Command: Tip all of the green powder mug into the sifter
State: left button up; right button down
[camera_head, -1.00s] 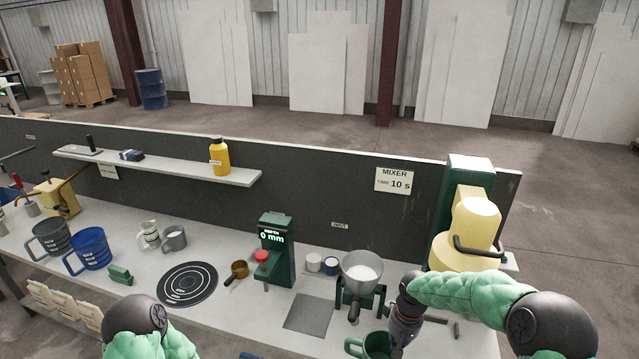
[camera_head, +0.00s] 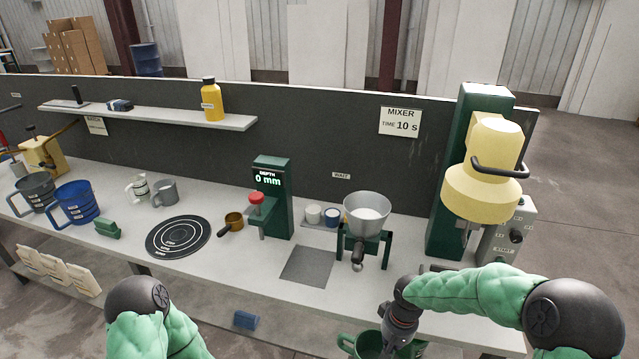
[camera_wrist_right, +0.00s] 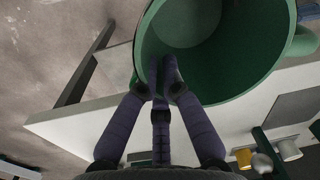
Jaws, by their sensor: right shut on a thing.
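A green mug (camera_head: 368,346) is at the bottom edge of the head view, partly cut off, in front of the bench edge. My right gripper (camera_head: 398,342) is shut on it. In the right wrist view the fingers (camera_wrist_right: 163,80) meet at the wall of the mug (camera_wrist_right: 245,70), whose open mouth shows a green inside. A paler round area lies deep in it; I cannot tell if it is powder. My left gripper is out of view.
The yellow and green mixer (camera_head: 487,185) stands right of the sifter. A depth press (camera_head: 271,195) and a grey mat (camera_head: 307,267) are to its left. Small white and blue cups (camera_head: 322,214) stand just behind it. Blue (camera_head: 78,203) and grey mugs are far left.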

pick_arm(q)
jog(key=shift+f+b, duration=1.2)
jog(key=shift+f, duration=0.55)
pick_arm(e)
jog(key=shift+s+a+f, duration=0.1)
jog(key=shift+s+f, duration=0.1)
jog(key=shift+f, duration=0.4)
jog(key=shift+s+a+f, duration=0.1)
jog(key=shift+s+f, duration=0.1)
jog(key=shift+f, duration=0.35)
jog(key=shift+s+a+f, duration=0.1)
jog(key=shift+s+f, duration=0.1)
jog(key=shift+f, duration=0.4)
jog(key=shift+r, duration=0.1)
